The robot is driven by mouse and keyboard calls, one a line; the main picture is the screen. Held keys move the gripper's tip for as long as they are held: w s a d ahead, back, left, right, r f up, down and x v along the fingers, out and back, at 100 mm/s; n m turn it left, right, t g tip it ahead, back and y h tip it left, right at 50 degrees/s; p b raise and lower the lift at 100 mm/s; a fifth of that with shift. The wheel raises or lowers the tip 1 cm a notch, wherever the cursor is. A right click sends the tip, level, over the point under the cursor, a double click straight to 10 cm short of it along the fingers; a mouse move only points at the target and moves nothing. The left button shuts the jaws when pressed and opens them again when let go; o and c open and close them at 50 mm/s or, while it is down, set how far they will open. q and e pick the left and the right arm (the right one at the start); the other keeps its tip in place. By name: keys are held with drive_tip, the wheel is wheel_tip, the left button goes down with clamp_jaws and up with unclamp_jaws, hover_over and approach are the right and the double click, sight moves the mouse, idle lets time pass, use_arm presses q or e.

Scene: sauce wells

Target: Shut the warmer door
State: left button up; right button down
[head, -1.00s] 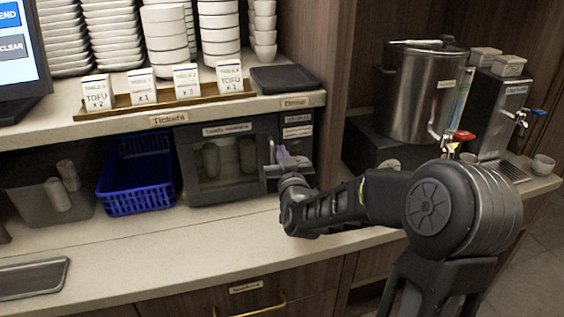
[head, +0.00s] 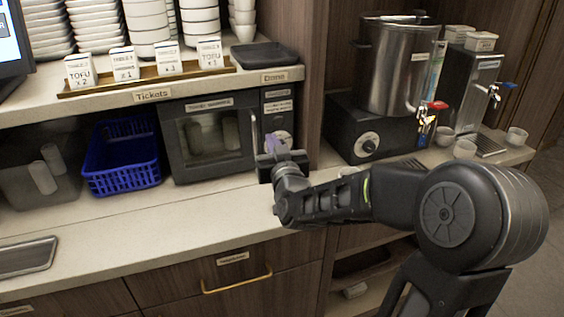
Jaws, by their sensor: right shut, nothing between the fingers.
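The towel warmer (head: 170,150) is a dark box under the shelf, left of centre. Its door (head: 212,165) has a window with pale rolled shapes behind it and an upright metal handle (head: 254,131) at its right edge. The door looks flush with the front, or nearly so; a small gap cannot be ruled out. My right gripper (head: 273,146) is shut and empty, just right of the handle and in front of the control panel (head: 279,105). It hides the panel's lower part. I cannot tell whether it touches the warmer. My left gripper is out of view.
A blue basket (head: 122,172) and a grey bin (head: 38,178) stand left of the warmer. The shelf above holds ticket cards (head: 125,65), a black tray (head: 264,54) and stacked dishes. A steel urn (head: 396,70) stands at right. The counter before the warmer is clear.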

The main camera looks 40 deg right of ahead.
drive_tip(key=v, duration=0.6)
drive_tip(key=shift+s+d+b, duration=0.15)
drive_tip(key=shift+s+b, duration=0.2)
drive_tip(key=shift+r, duration=0.1)
